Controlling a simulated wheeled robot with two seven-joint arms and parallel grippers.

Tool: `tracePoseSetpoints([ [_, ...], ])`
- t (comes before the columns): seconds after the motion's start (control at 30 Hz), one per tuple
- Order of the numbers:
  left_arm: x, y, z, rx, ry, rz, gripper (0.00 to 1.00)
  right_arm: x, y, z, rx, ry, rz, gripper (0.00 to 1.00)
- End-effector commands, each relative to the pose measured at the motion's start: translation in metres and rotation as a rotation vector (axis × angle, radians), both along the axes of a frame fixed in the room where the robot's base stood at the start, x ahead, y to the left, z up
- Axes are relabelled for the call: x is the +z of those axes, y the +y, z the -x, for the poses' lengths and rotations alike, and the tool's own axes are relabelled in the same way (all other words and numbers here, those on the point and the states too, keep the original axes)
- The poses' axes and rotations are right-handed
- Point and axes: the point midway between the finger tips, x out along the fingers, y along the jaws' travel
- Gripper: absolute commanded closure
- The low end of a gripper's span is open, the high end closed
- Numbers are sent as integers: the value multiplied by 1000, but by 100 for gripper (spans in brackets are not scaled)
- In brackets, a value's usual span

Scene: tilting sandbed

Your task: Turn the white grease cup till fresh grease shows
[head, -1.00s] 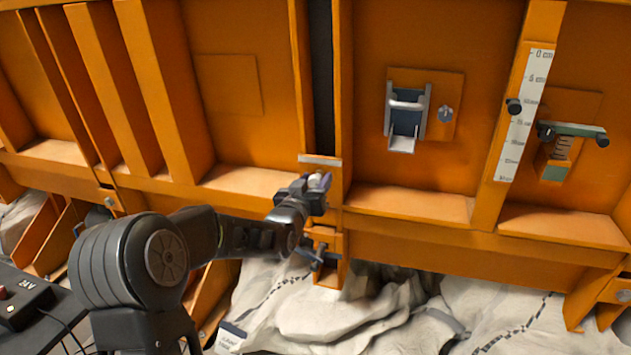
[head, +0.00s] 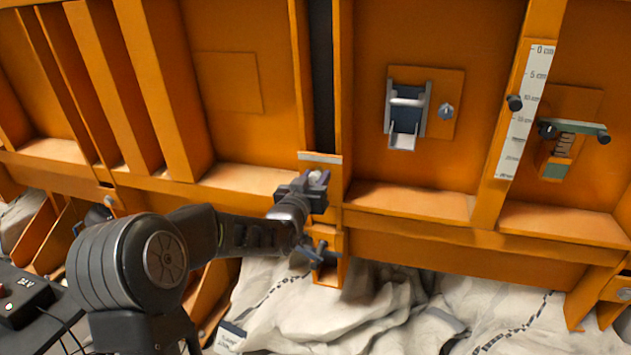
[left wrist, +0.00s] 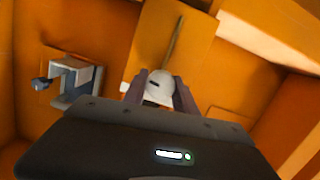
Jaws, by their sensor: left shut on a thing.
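The white grease cup (left wrist: 159,86) sits between the two fingers of my left gripper (left wrist: 160,92) in the left wrist view. It is round and white, with a short dark mark on its face. A thin greenish-brown streak (left wrist: 175,42) shows on the orange plate just beyond it. In the head view my left gripper (head: 318,180) is at the orange post, below a pale strip, and is shut on the cup, which is mostly hidden by the fingers there. My right gripper is not in view.
A grey latch (head: 405,115) with a small knob is on the panel to the right. A white centimetre scale (head: 525,112) and a green-handled spring device (head: 575,130) are farther right. An orange ledge (head: 410,203) runs across. Pale crumpled sheeting (head: 320,305) lies below.

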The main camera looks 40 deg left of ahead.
Motion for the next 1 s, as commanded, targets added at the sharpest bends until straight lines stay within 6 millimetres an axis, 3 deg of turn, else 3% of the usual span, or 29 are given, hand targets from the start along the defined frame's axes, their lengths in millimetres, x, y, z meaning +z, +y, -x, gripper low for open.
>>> tracePoseSetpoints([
  [0.5,-2,-2,-1,60,114,-334,100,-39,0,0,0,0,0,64],
  [1.0,0,-3,-1,135,254,-727,100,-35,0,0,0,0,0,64],
])
